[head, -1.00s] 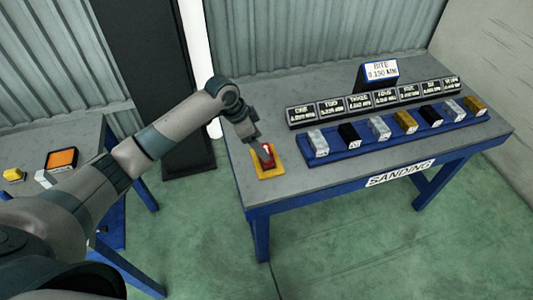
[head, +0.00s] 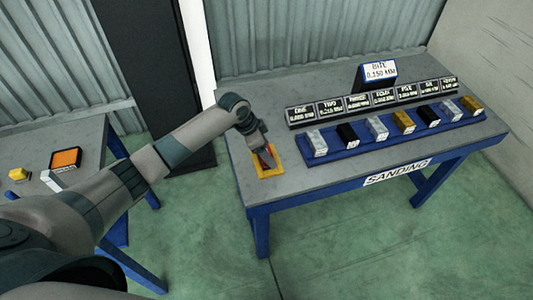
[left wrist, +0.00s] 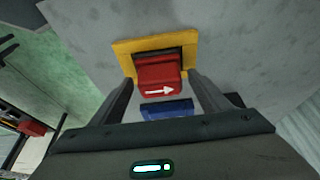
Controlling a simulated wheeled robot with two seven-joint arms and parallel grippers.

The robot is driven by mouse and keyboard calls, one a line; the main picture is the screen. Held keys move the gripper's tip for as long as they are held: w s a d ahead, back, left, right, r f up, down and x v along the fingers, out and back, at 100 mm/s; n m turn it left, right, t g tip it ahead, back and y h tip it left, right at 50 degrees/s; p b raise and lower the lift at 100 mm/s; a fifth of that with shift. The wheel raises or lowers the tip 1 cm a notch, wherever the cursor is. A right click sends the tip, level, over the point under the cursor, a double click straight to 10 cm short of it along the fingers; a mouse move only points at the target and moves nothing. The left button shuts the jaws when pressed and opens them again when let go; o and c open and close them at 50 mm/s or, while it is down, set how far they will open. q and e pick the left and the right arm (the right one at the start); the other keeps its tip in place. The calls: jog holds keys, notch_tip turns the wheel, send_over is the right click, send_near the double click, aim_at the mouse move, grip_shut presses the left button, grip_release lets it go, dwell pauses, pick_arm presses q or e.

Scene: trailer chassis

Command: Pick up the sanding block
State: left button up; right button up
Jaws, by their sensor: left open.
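The sanding block is red with a white arrow. In the left wrist view the block (left wrist: 158,76) sits on a dark patch in a yellow-framed holder (left wrist: 124,47) on the grey bench. My left gripper (left wrist: 160,85) is open, its two fingers on either side of the block's near part. In the head view my left gripper (head: 266,160) is low over the yellow holder (head: 262,176) and hides most of the block. Whether the fingers touch the block I cannot tell. My right gripper is not in view.
The sanding bench (head: 330,166) carries a blue rack (head: 340,157) of several blocks, a row of number labels (head: 345,107) and a sign (head: 377,74). A second table (head: 95,140) at left holds an orange-topped item (head: 64,158) and a yellow piece (head: 18,174).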

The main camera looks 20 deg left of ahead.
aim_at(270, 148)
pick_arm(q)
jog(key=shift+f, duration=0.1)
dwell(0.3)
jog(key=c, duration=1.2)
jog(key=shift+w+r+b, duration=0.1)
jog(key=shift+r+b, duration=0.3)
jog(key=shift+r, duration=0.2)
jog(key=r, duration=0.1)
jog(key=r+b, duration=0.1)
jog(key=d+r+b, duration=0.1)
jog(key=shift+w+r, duration=0.2)
jog(key=shift+w, duration=0.1)
jog(key=w+d+r+b, duration=0.1)
jog(key=w+d+r, duration=0.1)
jog(key=d, duration=0.1)
jog(key=w+d+r+b, duration=0.1)
jog(key=d+r, duration=0.1)
jog(key=d, duration=0.1)
jog(key=w+d+r+b, duration=0.2)
jog(key=d, duration=0.1)
jog(key=shift+w+r, duration=0.25)
jog(key=shift+w, duration=0.1)
